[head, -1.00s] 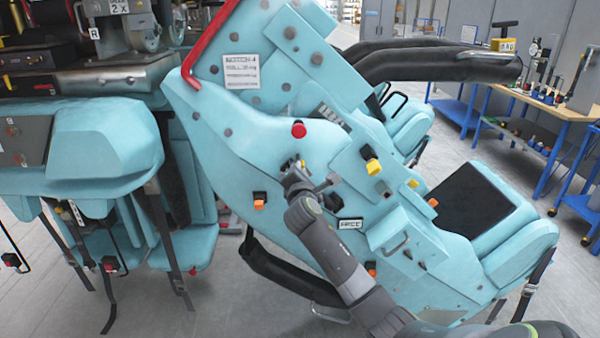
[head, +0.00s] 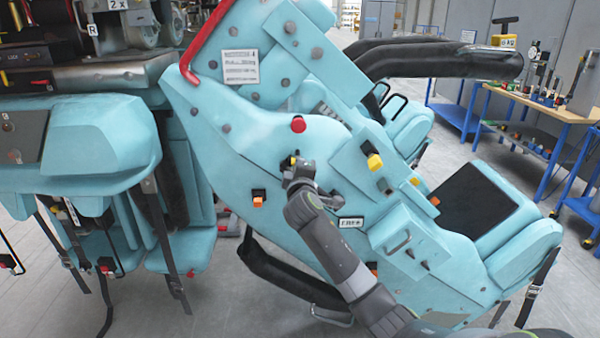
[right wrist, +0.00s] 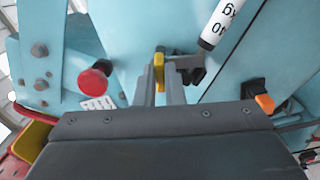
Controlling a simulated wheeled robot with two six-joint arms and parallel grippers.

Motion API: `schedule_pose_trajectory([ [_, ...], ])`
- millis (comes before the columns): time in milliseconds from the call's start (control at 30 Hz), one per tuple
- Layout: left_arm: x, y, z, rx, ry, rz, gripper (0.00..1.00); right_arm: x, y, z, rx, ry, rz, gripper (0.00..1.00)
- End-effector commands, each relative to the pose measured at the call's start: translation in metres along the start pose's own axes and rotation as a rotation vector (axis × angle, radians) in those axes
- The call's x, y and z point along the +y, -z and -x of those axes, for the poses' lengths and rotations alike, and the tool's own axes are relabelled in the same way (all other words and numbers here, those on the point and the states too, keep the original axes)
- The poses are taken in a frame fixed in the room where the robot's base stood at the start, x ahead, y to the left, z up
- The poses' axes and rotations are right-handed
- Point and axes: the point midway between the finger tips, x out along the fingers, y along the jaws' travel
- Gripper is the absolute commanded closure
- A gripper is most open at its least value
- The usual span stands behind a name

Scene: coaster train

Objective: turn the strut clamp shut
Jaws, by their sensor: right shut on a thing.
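The strut clamp shows as a small yellow piece (right wrist: 160,62) between my right gripper's fingers in the right wrist view, with a dark part beside it. My right gripper (right wrist: 165,88) is shut on this yellow piece, close to the pale blue panel. My left gripper is not in view.
A red knob (right wrist: 95,79) is left of the fingers. A white cylinder (right wrist: 218,22) and an orange-tipped switch (right wrist: 263,103) are to the right. The blue car (head: 240,140) fills the middle. A workbench (head: 555,120) stands far right.

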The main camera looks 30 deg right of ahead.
Motion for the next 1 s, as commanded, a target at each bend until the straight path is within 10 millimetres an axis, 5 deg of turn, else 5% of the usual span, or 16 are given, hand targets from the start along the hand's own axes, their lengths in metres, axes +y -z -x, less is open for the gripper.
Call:
schedule_pose_trajectory([
  [500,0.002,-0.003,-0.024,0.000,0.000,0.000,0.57,-0.004,-0.001,0.000,-0.001,0.001,-0.401,1.00],
  [1000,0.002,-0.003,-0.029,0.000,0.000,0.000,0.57,-0.004,0.000,0.000,-0.003,0.003,-0.520,1.00],
])
